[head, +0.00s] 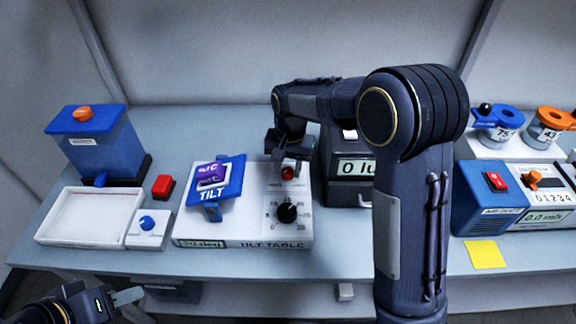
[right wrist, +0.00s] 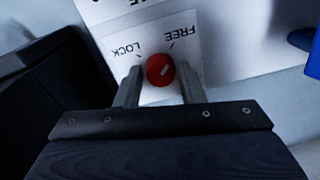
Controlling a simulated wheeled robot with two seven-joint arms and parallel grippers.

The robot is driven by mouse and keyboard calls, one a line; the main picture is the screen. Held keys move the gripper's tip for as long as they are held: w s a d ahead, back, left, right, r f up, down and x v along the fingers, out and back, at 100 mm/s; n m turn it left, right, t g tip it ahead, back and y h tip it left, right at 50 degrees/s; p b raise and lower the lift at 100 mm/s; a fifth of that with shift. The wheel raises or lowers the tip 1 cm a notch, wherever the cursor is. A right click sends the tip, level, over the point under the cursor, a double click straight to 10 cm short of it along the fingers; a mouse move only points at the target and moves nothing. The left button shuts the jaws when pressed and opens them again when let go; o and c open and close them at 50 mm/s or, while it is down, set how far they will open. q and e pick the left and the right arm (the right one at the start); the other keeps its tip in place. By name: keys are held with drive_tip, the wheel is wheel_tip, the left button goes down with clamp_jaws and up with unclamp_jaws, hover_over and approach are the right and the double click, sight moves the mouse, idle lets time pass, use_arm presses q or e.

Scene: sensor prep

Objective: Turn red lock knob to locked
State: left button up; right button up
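The red lock knob (head: 288,173) is on the white panel of the tilt table (head: 240,243), above a black dial (head: 287,213). In the right wrist view the red knob (right wrist: 160,70) sits between the LOCK and FREE labels. Its pale pointer mark is slanted toward FREE. My right gripper (right wrist: 160,78) has its fingers on either side of the knob, with a small gap visible at each side. It also shows from above in the head view (head: 289,160). My left gripper (head: 133,305) is low at the left, its fingers apart and empty, away from the table.
A blue tilt plate (head: 216,183) with a purple block (head: 210,176) is left of the knob. A dark display box (head: 350,185) stands close on the right. A white tray (head: 85,240), red button (head: 162,186) and blue instrument (head: 488,205) are farther off.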

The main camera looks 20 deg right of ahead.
drive_tip(key=c, duration=0.6)
drive_tip(key=shift+n, duration=0.4)
drive_tip(key=n, duration=0.2)
drive_tip(key=shift+r+n, duration=0.1)
drive_tip(key=shift+n, duration=0.3)
drive_tip(key=n, duration=0.3)
drive_tip(key=shift+w+n+p, duration=0.1)
drive_tip(key=shift+n+p, duration=0.3)
drive_tip(key=n, duration=0.5)
drive_tip(key=shift+p, duration=0.35)
drive_tip(key=n, duration=0.5)
drive_tip(key=shift+g+p, duration=0.3)
drive_tip(key=shift+n, duration=0.4)
